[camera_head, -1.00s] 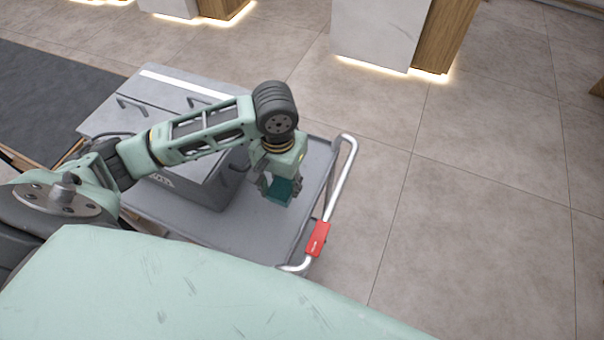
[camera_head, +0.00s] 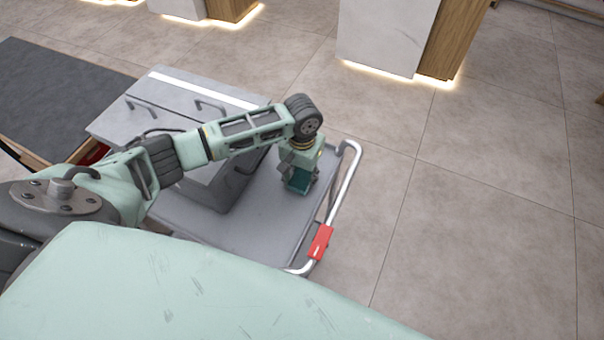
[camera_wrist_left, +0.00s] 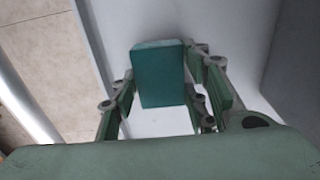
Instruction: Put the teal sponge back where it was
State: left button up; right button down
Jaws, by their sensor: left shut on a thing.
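The teal sponge (camera_wrist_left: 160,75) is a small block between the fingers of my left gripper (camera_wrist_left: 163,92) in the left wrist view. In the head view my left gripper (camera_head: 300,180) points down over the grey cart top (camera_head: 250,225), near its right side, with the teal sponge (camera_head: 301,181) at its fingertips. The gripper is shut on the sponge. I cannot tell whether the sponge touches the cart top. My right gripper is not in view.
A grey case (camera_head: 205,185) with handles stands on the cart left of the gripper. A metal push bar (camera_head: 344,195) with a red tag (camera_head: 320,242) runs along the cart's right edge. Bare cart top lies in front of the case. Lit counters (camera_head: 385,35) stand beyond on tiled floor.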

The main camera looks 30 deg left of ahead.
aim_at(302, 177)
pick_arm(q)
jog(key=shift+d+f, duration=0.1)
jog(key=shift+f, duration=0.05)
jog(key=o, duration=1)
notch_tip(302, 177, up, 12)
jog(key=shift+r, duration=0.15)
